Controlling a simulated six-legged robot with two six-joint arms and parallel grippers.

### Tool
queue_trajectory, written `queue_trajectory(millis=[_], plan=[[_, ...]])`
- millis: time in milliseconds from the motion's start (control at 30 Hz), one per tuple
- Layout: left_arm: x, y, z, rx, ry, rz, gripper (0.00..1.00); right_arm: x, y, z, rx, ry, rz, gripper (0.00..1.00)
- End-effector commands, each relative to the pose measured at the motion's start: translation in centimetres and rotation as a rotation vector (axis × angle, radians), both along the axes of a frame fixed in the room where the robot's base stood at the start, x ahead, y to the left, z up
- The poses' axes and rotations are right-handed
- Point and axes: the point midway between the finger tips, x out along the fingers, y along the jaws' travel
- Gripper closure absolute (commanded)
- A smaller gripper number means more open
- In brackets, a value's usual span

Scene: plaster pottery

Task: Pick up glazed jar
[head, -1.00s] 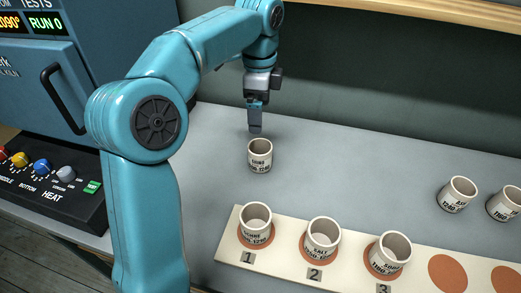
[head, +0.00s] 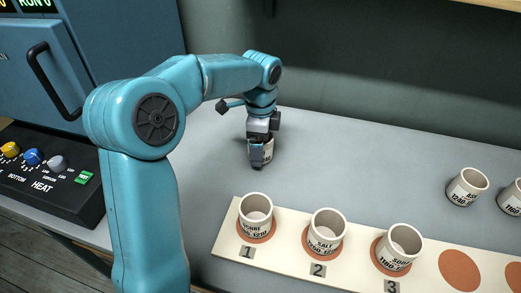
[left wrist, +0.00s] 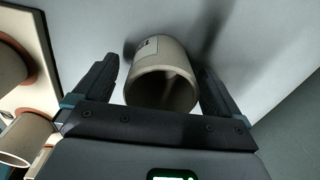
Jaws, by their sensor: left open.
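A pale glazed jar (left wrist: 163,88) with a printed label stands between the two fingers of my left gripper (left wrist: 160,82) in the left wrist view. The fingers are open, one on each side, with a visible gap at the left finger; the right one looks closer. In the head view the left gripper (head: 257,153) is lowered over the jar (head: 268,149), which is mostly hidden behind it on the grey table. My right gripper is not in view.
A cream board (head: 228,242) in front holds labelled jars on spots 1 (head: 256,211), 2 (head: 324,232) and 3 (head: 399,246). Bare orange spots (head: 460,270) lie to the right. Two more jars (head: 467,186) stand at the far right. A blue kiln with knobs (head: 32,157) is at the left.

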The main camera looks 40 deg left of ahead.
Motion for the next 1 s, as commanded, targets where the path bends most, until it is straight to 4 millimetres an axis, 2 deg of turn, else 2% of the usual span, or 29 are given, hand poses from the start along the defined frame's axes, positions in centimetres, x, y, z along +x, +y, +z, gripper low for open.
queue_trajectory(millis=[33,100,367,500,567,833,1000], plan=[[0.0,0.0,-0.9,0.0,0.002,0.0,0.02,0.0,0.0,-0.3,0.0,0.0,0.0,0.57],[0.1,0.1,-1.4,0.0,0.0,0.0,0.02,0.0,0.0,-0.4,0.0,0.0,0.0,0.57],[0.1,0.1,-1.6,0.001,-0.001,0.0,0.02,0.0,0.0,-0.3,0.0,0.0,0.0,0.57],[0.1,0.1,-1.5,0.001,-0.001,0.0,0.47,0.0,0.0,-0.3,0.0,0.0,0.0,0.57],[0.1,0.1,-1.5,0.001,-0.001,0.0,0.66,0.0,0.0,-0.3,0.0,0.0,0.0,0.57],[0.1,0.1,-1.4,0.001,-0.001,0.0,0.66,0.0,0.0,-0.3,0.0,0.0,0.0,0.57],[0.1,0.1,-0.2,0.001,-0.003,0.0,0.66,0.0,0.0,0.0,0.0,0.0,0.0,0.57]])
